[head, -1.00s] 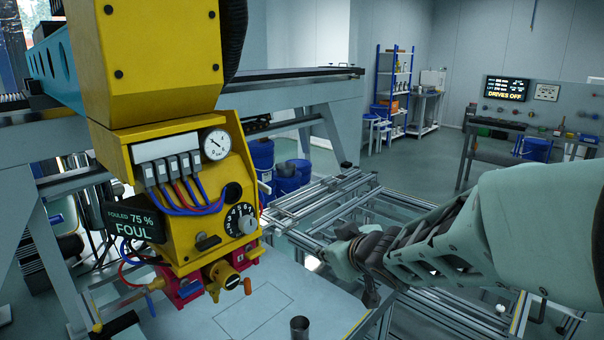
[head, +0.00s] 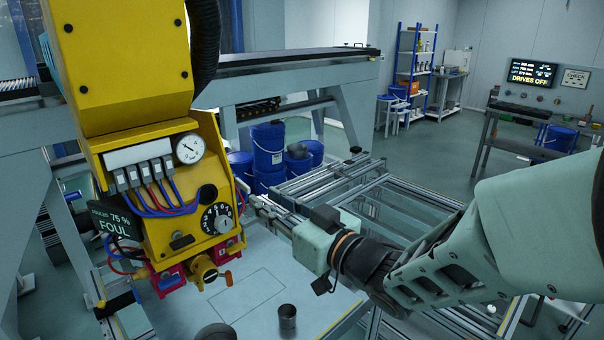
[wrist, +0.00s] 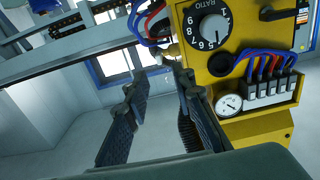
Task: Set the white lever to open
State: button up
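The yellow panel box (head: 180,200) hangs at the left in the head view. A small pale lever (head: 242,185) shows at its right side, partly hard to make out. My gripper (head: 254,200) reaches in from the right, its fingertips close to that side. In the wrist view my gripper (wrist: 160,75) is open, the two fingers apart with nothing between them. A small pale and brass-coloured fitting (wrist: 168,52) on the box's side lies just beyond the fingertips. I cannot tell whether the right finger touches it.
The box carries a numbered dial (head: 216,219), a gauge (head: 189,148) and red and blue hoses. Blue drums (head: 268,150) and an aluminium frame (head: 350,180) lie behind my gripper.

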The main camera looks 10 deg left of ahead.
aim_at(249, 189)
jog(key=x, duration=0.9)
jog(key=shift+f+p, duration=0.1)
jog(key=shift+p, duration=0.3)
jog(key=shift+c, duration=0.3)
grip_shut()
